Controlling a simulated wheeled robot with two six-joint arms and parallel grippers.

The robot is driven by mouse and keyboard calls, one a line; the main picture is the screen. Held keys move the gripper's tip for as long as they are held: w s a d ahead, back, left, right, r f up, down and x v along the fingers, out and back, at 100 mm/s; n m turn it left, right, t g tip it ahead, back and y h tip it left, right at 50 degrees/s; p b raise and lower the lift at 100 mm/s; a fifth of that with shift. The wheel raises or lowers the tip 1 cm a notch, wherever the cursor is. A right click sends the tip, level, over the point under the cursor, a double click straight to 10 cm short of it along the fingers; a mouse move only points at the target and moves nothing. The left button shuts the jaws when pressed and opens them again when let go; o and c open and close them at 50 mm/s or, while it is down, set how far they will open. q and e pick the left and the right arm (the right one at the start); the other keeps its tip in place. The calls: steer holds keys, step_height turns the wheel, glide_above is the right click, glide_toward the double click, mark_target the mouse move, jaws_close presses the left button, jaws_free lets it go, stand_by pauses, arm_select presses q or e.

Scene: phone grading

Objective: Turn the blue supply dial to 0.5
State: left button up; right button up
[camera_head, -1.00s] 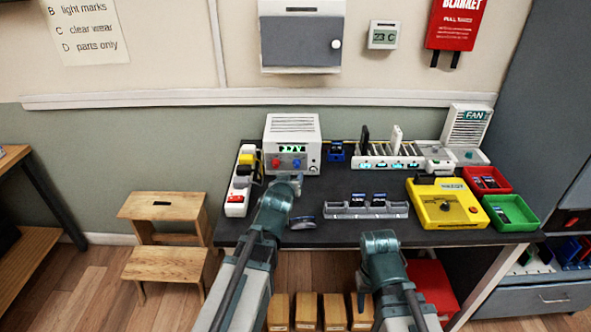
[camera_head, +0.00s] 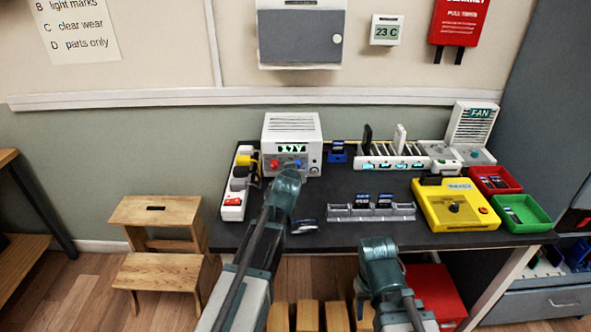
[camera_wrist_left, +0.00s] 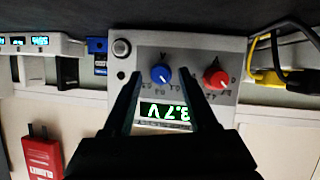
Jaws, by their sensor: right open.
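The white power supply (camera_head: 292,134) stands at the back left of the dark table. Its blue dial (camera_wrist_left: 160,73) and red dial (camera_wrist_left: 216,78) show in the left wrist view, which is upside down. Its green display (camera_wrist_left: 165,112) appears to read 3.7 V. My left gripper (camera_wrist_left: 162,76) is open, with its fingers apart and the blue dial in the gap between them in that view; I cannot tell whether they touch it. In the head view my left gripper (camera_head: 287,176) is just in front of the supply. My right gripper (camera_head: 378,246) is open at the table's front edge.
A power strip (camera_head: 238,183) with plugs and cables stands left of the supply. A phone rack (camera_head: 370,213), a yellow tester (camera_head: 455,206), and red (camera_head: 494,179) and green (camera_head: 520,212) trays lie to the right. A loose phone (camera_head: 304,226) lies beside my left arm.

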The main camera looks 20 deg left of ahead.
arm_select(q)
jaws_close()
